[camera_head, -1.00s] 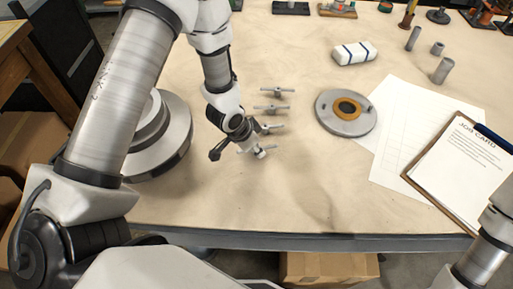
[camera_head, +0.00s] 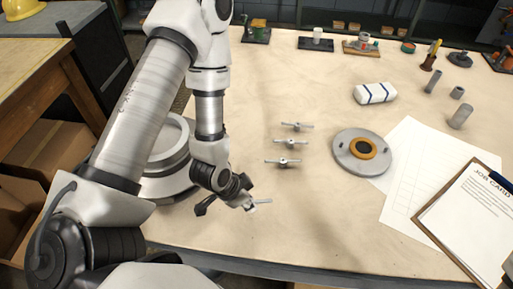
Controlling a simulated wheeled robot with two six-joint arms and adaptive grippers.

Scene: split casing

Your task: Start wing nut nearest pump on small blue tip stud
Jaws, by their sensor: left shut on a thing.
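My left gripper (camera_head: 247,203) is low on the near left of the picture, shut on a grey wing nut (camera_head: 264,202); one wing shows past the fingertips. Three more wing nuts lie in a column on the table to its upper right: a far one (camera_head: 296,126), a middle one (camera_head: 289,142) and a near one (camera_head: 283,161). A large stepped round grey casing (camera_head: 165,183), possibly the pump, stands at left, partly hidden behind my left arm. No blue-tipped stud can be made out. My right gripper is out of view.
A grey disc (camera_head: 345,162) with an orange ring lies right of the wing nuts. Beyond it are a striped white bundle (camera_head: 375,93) and several grey cylinders. Papers (camera_head: 405,205) and a clipboard (camera_head: 468,230) cover the right side. The table's near middle is clear.

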